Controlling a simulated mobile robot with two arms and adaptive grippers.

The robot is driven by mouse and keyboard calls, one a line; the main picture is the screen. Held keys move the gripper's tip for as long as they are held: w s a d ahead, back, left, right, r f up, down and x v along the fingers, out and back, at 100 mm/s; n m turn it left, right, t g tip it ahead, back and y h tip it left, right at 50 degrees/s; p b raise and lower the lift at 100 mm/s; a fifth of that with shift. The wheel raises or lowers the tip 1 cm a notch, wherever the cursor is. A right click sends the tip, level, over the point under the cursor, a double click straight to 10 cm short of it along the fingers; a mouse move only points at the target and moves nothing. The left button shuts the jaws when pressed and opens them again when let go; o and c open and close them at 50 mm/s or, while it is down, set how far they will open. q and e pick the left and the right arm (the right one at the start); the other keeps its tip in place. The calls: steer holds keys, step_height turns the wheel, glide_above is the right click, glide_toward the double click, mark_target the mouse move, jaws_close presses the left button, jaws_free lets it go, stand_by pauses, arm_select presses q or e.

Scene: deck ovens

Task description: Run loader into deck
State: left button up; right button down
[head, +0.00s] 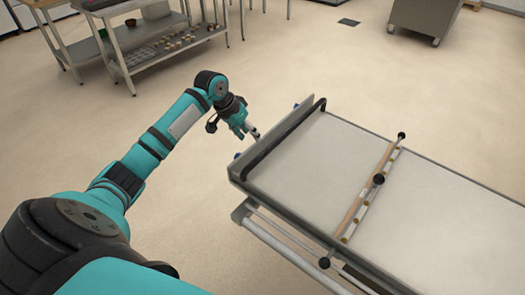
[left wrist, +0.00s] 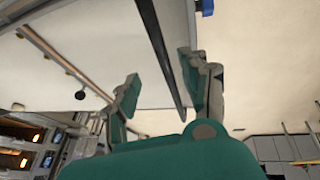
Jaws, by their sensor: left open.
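The loader (head: 440,210) has a pale flat bed in a grey frame and lies at the right of the head view. Its black handle bar (head: 285,138) runs along its near-left end. A wooden crossbar (head: 368,198) with black knobs spans the bed. My left gripper (head: 254,134) is open and empty, just outside the handle end. In the left wrist view the black bar (left wrist: 165,55) runs between the two spread fingers in the picture, with no visible grip on it. The pale bed also shows there (left wrist: 105,45). My right gripper is not in view.
A steel table with a lower shelf (head: 165,55) of small items stands at the back left. A grey cabinet (head: 425,15) stands at the back right. Lit oven windows (left wrist: 14,160) show at the lower left of the wrist view. Open floor (head: 290,65) lies behind the loader.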

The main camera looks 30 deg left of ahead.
mark_target(263, 152)
arm_select(q)
steer(key=x, duration=1.1)
jaws_close()
